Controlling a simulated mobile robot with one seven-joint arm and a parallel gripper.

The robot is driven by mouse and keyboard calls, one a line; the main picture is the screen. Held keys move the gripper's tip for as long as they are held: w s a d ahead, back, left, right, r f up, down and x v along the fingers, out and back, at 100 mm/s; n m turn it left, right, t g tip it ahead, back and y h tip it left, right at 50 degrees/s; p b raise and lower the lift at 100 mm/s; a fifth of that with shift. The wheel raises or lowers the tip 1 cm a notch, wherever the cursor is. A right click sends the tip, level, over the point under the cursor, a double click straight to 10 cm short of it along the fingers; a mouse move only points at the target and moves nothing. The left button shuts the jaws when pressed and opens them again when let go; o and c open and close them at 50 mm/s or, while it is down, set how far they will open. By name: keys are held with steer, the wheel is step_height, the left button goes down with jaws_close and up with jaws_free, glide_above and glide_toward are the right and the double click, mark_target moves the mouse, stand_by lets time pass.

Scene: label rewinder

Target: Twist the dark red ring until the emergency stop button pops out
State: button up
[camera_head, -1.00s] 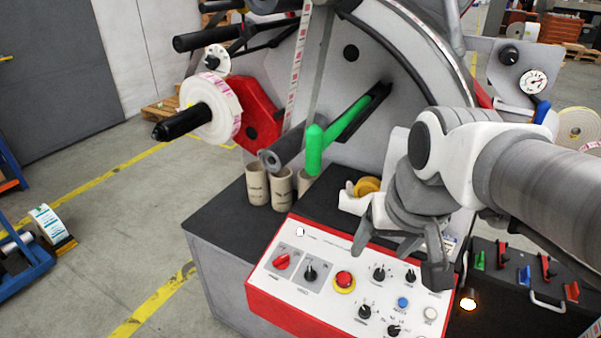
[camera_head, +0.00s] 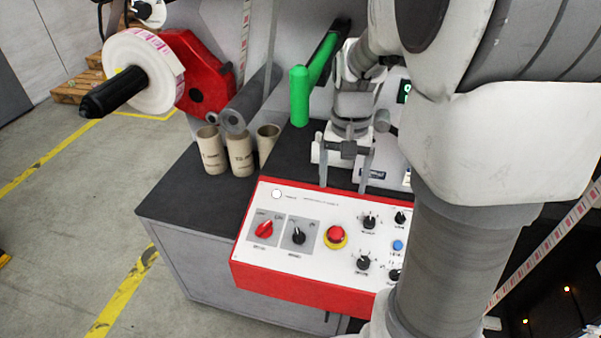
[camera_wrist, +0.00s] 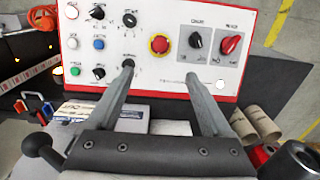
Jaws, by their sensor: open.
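The emergency stop button (camera_head: 335,234) is a red mushroom head on a yellow round base, on the white sloped face of the control panel (camera_head: 300,262). In the wrist view the button (camera_wrist: 160,44) is at the upper middle, beyond my fingertips and between their lines. A separate dark red ring cannot be told apart from the button head. My gripper (camera_head: 345,188) is open and empty, behind and above the panel's back edge, with its fingers pointing down. It also shows in the wrist view (camera_wrist: 160,70), its two fingers wide apart and not touching the button.
A red rotary switch (camera_head: 264,230) and a black one (camera_head: 298,236) sit left of the button. Several black knobs and a blue button (camera_head: 398,245) sit right of it. Cardboard cores (camera_head: 240,152) and a green lever (camera_head: 299,95) stand behind the panel.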

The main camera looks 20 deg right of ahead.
mark_target(337, 231)
step_height(337, 231, down, 16)
steer(key=shift+f+b, duration=0.15)
steer(key=shift+b, duration=0.95)
jaws_close()
steer(key=shift+m, duration=0.3)
steer(key=m+b, duration=0.1)
steer(key=m, duration=0.2)
steer(key=shift+s+t+y, duration=0.1)
steer(key=shift+t+y, duration=0.2)
steer(key=shift+y, duration=0.1)
steer(key=shift+s+d+m+t+b, duration=0.1)
steer(key=shift+m+t+b, duration=0.45)
steer(key=shift+m, duration=1.55)
